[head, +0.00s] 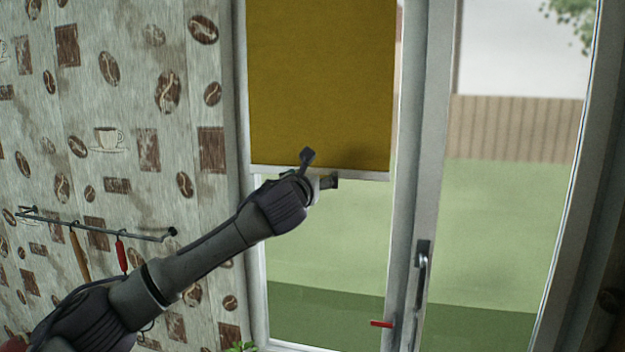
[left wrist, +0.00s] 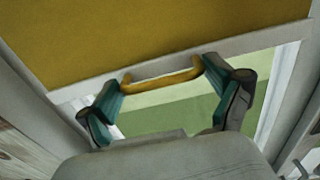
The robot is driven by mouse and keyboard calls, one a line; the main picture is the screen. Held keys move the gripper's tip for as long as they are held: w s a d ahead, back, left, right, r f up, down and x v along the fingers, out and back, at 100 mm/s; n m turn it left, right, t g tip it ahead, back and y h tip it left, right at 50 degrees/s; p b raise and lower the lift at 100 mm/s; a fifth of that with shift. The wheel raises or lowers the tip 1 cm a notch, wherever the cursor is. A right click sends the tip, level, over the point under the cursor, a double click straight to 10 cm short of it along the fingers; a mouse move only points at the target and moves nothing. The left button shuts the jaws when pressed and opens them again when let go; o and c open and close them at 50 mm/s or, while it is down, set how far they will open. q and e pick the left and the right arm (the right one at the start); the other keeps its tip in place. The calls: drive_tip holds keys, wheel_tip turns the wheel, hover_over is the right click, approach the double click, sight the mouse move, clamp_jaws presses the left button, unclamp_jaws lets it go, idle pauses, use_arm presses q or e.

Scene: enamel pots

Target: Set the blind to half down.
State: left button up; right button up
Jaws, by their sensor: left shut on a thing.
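The blind (head: 320,80) is a mustard-yellow sheet drawn part way down the left window pane, with a pale bar (head: 360,174) along its bottom edge. It also fills the top of the left wrist view (left wrist: 150,35). A small yellow handle (left wrist: 163,79) hangs from the bar. My left gripper (head: 320,170) is at the bar, with its two fingers (left wrist: 163,90) at either end of the handle, shut on it. In the head view the arm hides the handle. My right gripper is in neither view.
Below the bar the pane (head: 325,245) is clear glass. A window handle (head: 422,270) is on the frame to the right. A rail (head: 100,229) with hanging utensils is on the patterned wall at left. A red thing (head: 381,324) and a plant (head: 242,347) are low down.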

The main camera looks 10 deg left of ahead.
use_arm(q)
drive_tip(key=o, duration=1.4)
drive_tip(key=shift+a, duration=0.1)
drive_tip(key=shift+c, duration=0.2)
drive_tip(key=s, duration=1.2)
drive_tip(key=shift+a, duration=0.25)
